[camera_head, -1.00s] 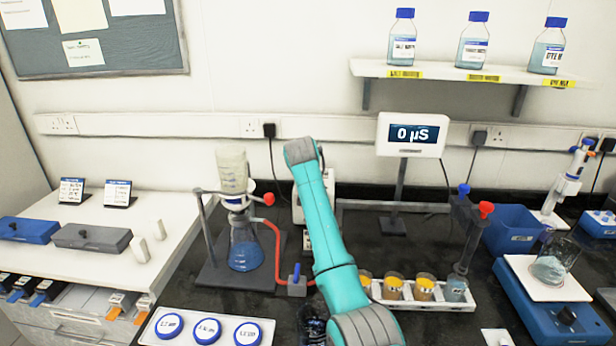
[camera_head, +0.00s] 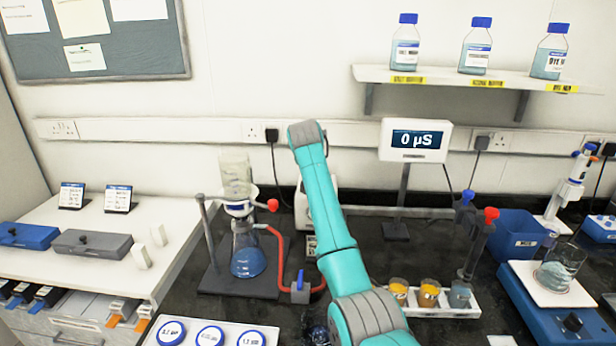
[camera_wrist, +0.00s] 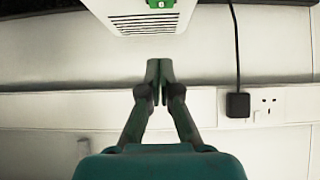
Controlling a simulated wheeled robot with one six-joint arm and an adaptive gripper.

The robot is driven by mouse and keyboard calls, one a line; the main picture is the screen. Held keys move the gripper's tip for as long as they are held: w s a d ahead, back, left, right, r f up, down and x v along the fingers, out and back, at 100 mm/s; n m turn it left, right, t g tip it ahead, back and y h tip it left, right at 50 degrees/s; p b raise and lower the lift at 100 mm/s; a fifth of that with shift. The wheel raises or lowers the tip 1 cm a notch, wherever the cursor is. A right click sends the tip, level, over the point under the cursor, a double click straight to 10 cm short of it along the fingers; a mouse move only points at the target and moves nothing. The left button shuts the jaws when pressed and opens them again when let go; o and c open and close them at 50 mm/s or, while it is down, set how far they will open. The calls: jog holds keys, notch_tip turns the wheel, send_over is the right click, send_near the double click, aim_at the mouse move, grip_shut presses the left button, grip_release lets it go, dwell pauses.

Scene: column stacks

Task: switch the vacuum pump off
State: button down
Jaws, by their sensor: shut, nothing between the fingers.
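The vacuum pump is a white box (camera_head: 301,212) on the dark bench, mostly hidden behind my teal arm in the head view. In the wrist view its vented white face (camera_wrist: 145,24) is at the top, with a green switch (camera_wrist: 161,4) cut by the upper edge. The switch's position is too cut off to tell. My gripper (camera_wrist: 159,78) is shut and empty, its fingertips just below the vented face in the picture. I cannot tell whether they touch it. The gripper is hidden in the head view.
A filter flask (camera_head: 247,256) with a red hose (camera_head: 282,245) stands on a dark stand left of my arm. A display reading 0 µS (camera_head: 414,140) and a white rack of cups (camera_head: 440,312) are to the right. A black plug (camera_wrist: 238,104) is on the wall.

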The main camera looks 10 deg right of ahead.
jog(key=w+r+v, duration=0.1)
jog(key=v, duration=0.8)
jog(key=shift+r, duration=0.2)
jog(key=shift+d, duration=0.15)
